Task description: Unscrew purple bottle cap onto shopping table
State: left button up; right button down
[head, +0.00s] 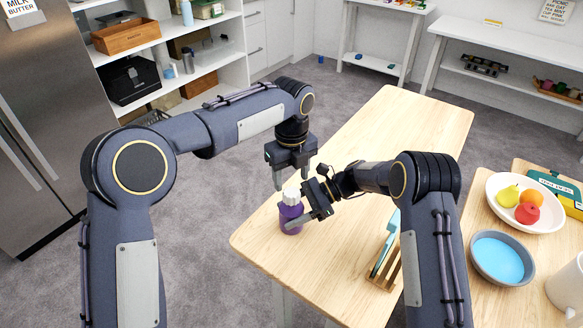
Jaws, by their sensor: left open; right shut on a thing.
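A purple bottle (290,217) with a pale cap (291,195) stands upright near the left edge of the light wooden table (262,246). My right gripper (304,212) is shut around the bottle's body from the right; its near finger covers part of the bottle. My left gripper (291,185) is open and points down just above the cap, with its fingers apart. I cannot tell whether its fingers reach down beside the cap.
A wooden rack (386,270) holding a teal board (386,240) stands right of the bottle. A fruit plate (547,222) and a grey bowl of blue liquid (475,262) sit on the right-hand table. The far part of the middle table is clear.

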aim_at(291, 192)
pick_arm(q)
jog(key=shift+f, duration=2.75)
jog(key=shift+c, duration=0.5)
